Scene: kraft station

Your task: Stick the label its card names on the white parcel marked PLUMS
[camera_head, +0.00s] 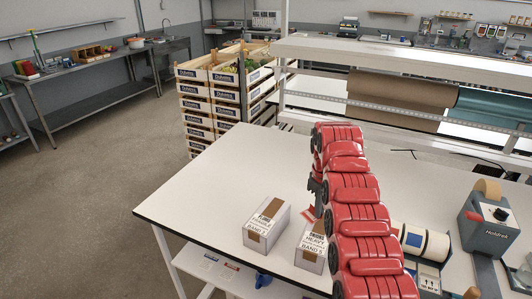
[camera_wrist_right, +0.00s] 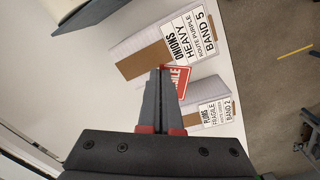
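The white parcel marked PLUMS (camera_head: 275,215) stands on the white table, with a brown tape strip and a card reading FRAGILE and BAND 2. In the right wrist view its card (camera_wrist_right: 213,113) lies right of my fingertips. My right gripper (camera_head: 316,190) is partly hidden by my red arm. In the wrist view my right gripper (camera_wrist_right: 160,72) has its fingers together on a red label (camera_wrist_right: 182,82) ending in "GILE". The label appears between the two parcels; its height above them is unclear. My left gripper is not in view.
A second parcel marked ONIONS, HEAVY, BAND 5 (camera_head: 310,256) stands right of PLUMS. Label rolls (camera_head: 425,241) and a grey tape dispenser (camera_head: 490,220) stand at the right. Stacked crates (camera_head: 212,105) stand behind the table (camera_head: 215,180). The table's left part is clear.

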